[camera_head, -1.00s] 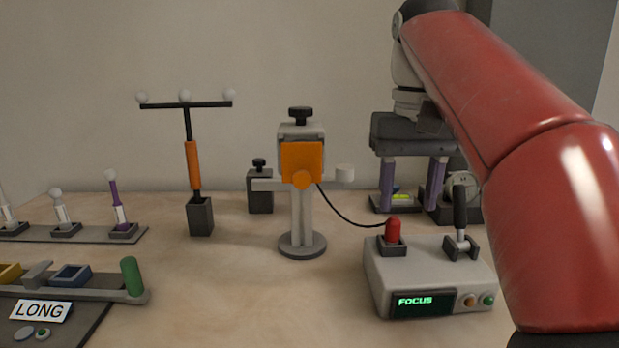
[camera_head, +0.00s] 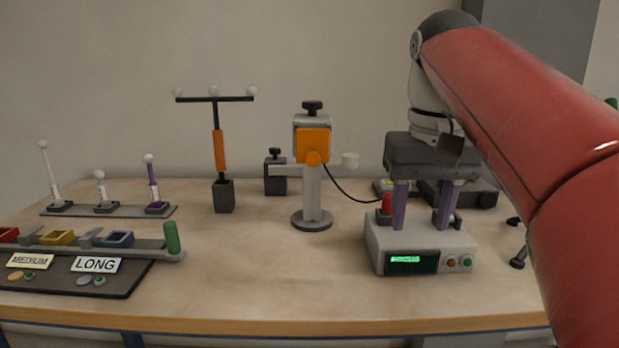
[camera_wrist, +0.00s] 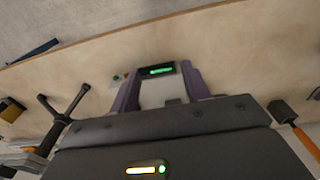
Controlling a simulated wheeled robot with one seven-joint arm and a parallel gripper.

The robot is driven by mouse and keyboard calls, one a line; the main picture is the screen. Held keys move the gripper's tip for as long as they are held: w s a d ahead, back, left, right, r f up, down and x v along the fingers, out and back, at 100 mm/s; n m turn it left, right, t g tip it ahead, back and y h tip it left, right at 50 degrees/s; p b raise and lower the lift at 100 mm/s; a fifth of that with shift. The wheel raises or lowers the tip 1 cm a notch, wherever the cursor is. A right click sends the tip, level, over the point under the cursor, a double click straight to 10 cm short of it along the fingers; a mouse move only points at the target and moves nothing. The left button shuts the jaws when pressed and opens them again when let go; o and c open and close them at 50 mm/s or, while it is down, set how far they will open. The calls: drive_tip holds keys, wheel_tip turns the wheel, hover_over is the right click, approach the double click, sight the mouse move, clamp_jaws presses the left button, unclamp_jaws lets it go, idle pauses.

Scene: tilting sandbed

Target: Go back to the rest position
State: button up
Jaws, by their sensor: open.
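My gripper (camera_head: 422,222) hangs fingers down, with its two purple fingers spread and nothing between them. In the head view it overlaps the top of the grey control box (camera_head: 420,247); whether it touches the box I cannot tell. The box has a green-lit display (camera_head: 411,259), a red knob (camera_head: 387,203) and two small buttons. Its black lever is mostly hidden behind a finger. In the wrist view the open fingers of my gripper (camera_wrist: 160,85) frame the lit display (camera_wrist: 162,70).
A stand with an orange block (camera_head: 312,142) is left of my gripper, joined by a black cable. A three-ball rod (camera_head: 219,150) stands further left. Pins and a labelled tray (camera_head: 170,255) are at far left. Small black legs (camera_head: 517,258) lie at right. The front-middle table is clear.

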drive_tip(key=s+f+t, duration=0.2)
drive_tip(key=s+f, duration=0.4)
drive_tip(key=f, duration=0.6)
drive_tip(key=s+f+t, duration=0.2)
drive_tip(key=s+f, duration=0.3)
drive_tip(key=f, duration=0.6)
drive_tip(key=shift+s+d+f+t, duration=0.15)
drive_tip(key=shift+s+f+t, duration=0.25)
